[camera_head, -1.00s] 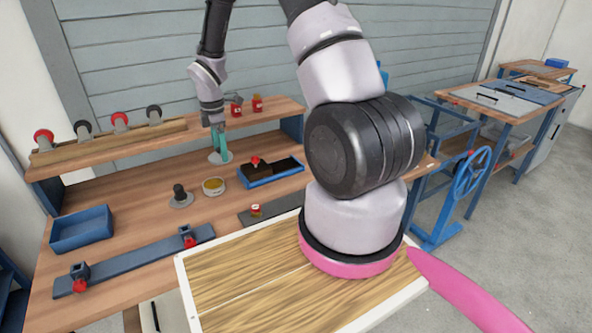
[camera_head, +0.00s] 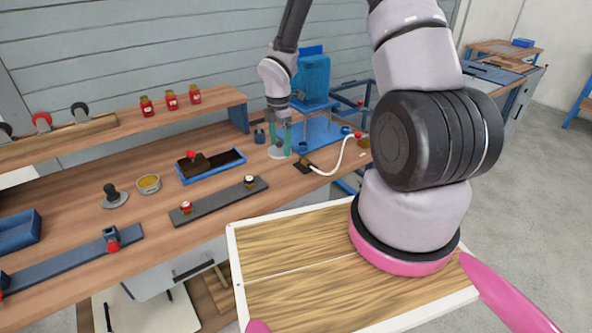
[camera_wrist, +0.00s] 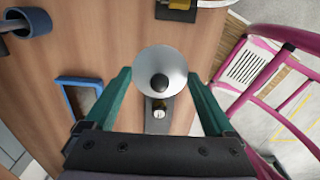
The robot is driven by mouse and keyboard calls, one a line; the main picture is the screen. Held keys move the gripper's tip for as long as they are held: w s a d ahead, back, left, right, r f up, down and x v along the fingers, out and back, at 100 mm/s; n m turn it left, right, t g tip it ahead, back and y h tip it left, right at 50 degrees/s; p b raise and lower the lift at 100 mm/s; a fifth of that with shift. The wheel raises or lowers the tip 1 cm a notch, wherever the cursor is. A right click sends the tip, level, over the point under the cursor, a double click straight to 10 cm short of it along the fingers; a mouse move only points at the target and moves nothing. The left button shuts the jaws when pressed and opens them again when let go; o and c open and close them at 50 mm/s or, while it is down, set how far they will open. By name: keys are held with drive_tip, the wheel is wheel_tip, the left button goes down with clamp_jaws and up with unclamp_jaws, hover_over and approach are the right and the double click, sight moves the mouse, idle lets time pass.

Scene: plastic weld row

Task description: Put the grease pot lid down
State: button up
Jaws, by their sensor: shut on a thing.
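My gripper (camera_head: 281,140), with green fingers, is shut on the grease pot lid (camera_head: 279,154), a pale grey disc. In the wrist view the lid (camera_wrist: 162,66) sits between the fingertips, with a dark round knob at its middle. I hold it over the wooden bench, right of the blue tray; its height above the bench is hard to tell. An open round pot (camera_head: 149,183) with yellowish contents stands on the bench, well to the left of my gripper.
A grey disc with a dark knob (camera_head: 115,196) stands left of the pot. The blue tray (camera_head: 211,166) and a dark strip (camera_head: 220,201) lie left of my gripper. A blue machine (camera_head: 311,78) and a white hose (camera_head: 341,160) are close on its right.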

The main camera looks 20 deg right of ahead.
hover_over(281, 173)
wheel_tip(281, 173, down, 5)
drive_tip(key=shift+s+d+r, duration=0.1)
drive_tip(key=shift+d+r, duration=0.05)
drive_tip(key=shift+f, duration=2.1)
drive_tip(key=shift+f, duration=0.15)
drive_tip(key=o, duration=1)
drive_tip(key=shift+o, duration=0.2)
wheel_tip(281, 173, up, 12)
drive_tip(key=shift+r, duration=0.25)
